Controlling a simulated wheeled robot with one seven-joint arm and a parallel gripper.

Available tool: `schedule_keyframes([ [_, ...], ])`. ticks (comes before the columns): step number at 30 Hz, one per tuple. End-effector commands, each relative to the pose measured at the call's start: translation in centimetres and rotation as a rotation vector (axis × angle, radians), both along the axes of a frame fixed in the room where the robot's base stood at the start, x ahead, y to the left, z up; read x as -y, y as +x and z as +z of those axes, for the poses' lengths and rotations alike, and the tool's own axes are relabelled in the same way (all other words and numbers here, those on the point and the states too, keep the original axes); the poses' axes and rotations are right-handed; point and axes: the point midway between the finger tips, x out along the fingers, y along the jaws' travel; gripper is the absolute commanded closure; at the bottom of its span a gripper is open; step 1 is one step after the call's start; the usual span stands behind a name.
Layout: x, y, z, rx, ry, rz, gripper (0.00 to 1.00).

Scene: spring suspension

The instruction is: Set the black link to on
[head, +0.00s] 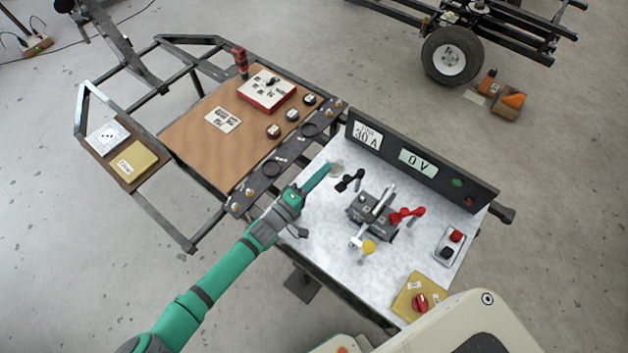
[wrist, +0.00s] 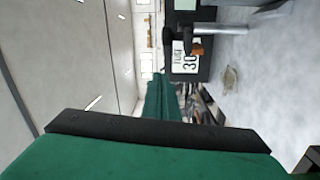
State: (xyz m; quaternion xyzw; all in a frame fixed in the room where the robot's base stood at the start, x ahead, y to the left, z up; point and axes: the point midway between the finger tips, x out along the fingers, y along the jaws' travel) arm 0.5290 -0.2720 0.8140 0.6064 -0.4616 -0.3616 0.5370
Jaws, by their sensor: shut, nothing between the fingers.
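The black link (head: 350,181) lies on the pale board, at the upper left of a grey switch block (head: 365,208). A red link (head: 406,215) is at the block's right and a yellow-knobbed part (head: 368,247) at its front. My green gripper (head: 328,168) is shut and empty, just up and left of the black link, seemingly apart from it. The height of its tip above the board is unclear. In the wrist view my green fingers (wrist: 163,98) run away from the camera. A dark part is at the top there; I cannot tell which it is.
An upright black panel (head: 470,190) with a "30 A" label and a "0 V" display (head: 418,163) stands behind the board. A red and black button box (head: 451,244) and a yellow plate with a red knob (head: 418,299) are at the right. A brown board (head: 195,140) lies left.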

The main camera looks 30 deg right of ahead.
Motion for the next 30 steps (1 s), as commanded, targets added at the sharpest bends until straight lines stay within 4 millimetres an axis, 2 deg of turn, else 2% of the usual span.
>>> schedule_keyframes([
  [7,3.0,0.8,0.1,-0.001,-0.001,-0.001,1.0],
  [18,2.6,-2.7,-0.5,-0.002,0.001,0.002,1.0],
  [30,2.6,-3.0,-0.6,0.0,0.002,0.002,1.0],
])
